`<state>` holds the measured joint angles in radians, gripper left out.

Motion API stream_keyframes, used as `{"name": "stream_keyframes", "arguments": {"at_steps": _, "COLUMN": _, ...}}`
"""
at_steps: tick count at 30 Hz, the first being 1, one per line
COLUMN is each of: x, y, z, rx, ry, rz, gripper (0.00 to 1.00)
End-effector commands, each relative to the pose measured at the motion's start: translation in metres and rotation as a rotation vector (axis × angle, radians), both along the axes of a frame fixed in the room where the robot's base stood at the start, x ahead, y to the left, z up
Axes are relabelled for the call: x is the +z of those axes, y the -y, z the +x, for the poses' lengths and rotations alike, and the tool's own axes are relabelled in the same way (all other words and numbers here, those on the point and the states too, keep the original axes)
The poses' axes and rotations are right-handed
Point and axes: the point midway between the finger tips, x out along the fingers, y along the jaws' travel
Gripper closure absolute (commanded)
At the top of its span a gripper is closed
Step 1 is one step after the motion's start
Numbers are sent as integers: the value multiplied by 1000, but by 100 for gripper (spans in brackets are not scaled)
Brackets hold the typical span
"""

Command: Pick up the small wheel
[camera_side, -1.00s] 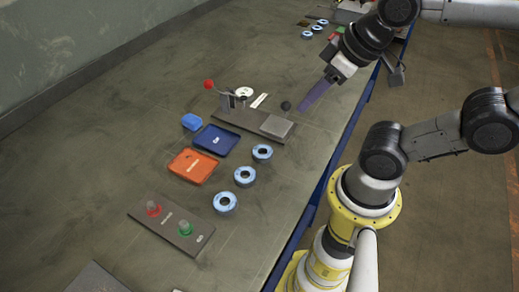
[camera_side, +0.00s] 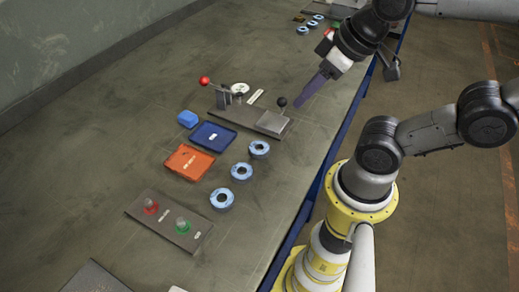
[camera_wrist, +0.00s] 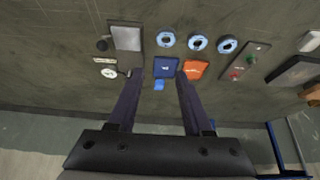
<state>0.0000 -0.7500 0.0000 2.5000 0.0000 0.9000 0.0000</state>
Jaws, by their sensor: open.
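Three blue-rimmed flap discs with dark centres lie flat in a row on the table, the far one (camera_side: 259,148), the middle one (camera_side: 241,171) and the near one (camera_side: 222,198). They also show in the wrist view, left (camera_wrist: 166,39), middle (camera_wrist: 198,42) and right (camera_wrist: 227,43). They look alike in size, so I cannot tell which is the small wheel. A white disc (camera_side: 239,88) sits by the fixture. My gripper (camera_wrist: 159,74) is open and empty. In the side view it (camera_side: 298,104) hangs above the table near the black knob, apart from the discs.
A blue tray (camera_side: 213,136), an orange tray (camera_side: 190,162) and a blue block (camera_side: 188,118) lie beside the discs. A button panel (camera_side: 168,222) is nearer.

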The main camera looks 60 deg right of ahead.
Motion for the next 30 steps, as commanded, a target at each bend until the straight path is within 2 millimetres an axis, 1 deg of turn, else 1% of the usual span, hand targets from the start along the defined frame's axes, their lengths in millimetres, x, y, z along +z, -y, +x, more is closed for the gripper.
{"name": "stream_keyframes", "arguments": {"at_steps": 1, "x": 0, "y": 0, "z": 0, "rx": 0, "ry": 0, "rz": 0, "gripper": 41}}
{"name": "stream_keyframes", "arguments": {"at_steps": 5, "x": 0, "y": 0, "z": 0, "rx": 0, "ry": 0, "rz": 0, "gripper": 18}}
{"name": "stream_keyframes", "arguments": {"at_steps": 6, "x": 0, "y": 0, "z": 0, "rx": 0, "ry": 0, "rz": 0, "gripper": 10}}
{"name": "stream_keyframes", "arguments": {"at_steps": 8, "x": 0, "y": 0, "z": 0, "rx": 0, "ry": 0, "rz": 0, "gripper": 0}}
{"name": "stream_keyframes", "arguments": {"at_steps": 16, "x": 0, "y": 0, "z": 0, "rx": -11, "ry": 0, "rz": 6, "gripper": 0}}
{"name": "stream_keyframes", "arguments": {"at_steps": 20, "x": 0, "y": 0, "z": -1, "rx": -111, "ry": -4, "rz": 59, "gripper": 0}}
{"name": "stream_keyframes", "arguments": {"at_steps": 23, "x": 4, "y": 0, "z": 0, "rx": -271, "ry": -1, "rz": 145, "gripper": 0}}
{"name": "stream_keyframes", "arguments": {"at_steps": 25, "x": 8, "y": 0, "z": 4, "rx": -410, "ry": -9, "rz": 217, "gripper": 0}}
{"name": "stream_keyframes", "arguments": {"at_steps": 30, "x": 13, "y": -1, "z": 19, "rx": -760, "ry": -61, "rz": 379, "gripper": 0}}
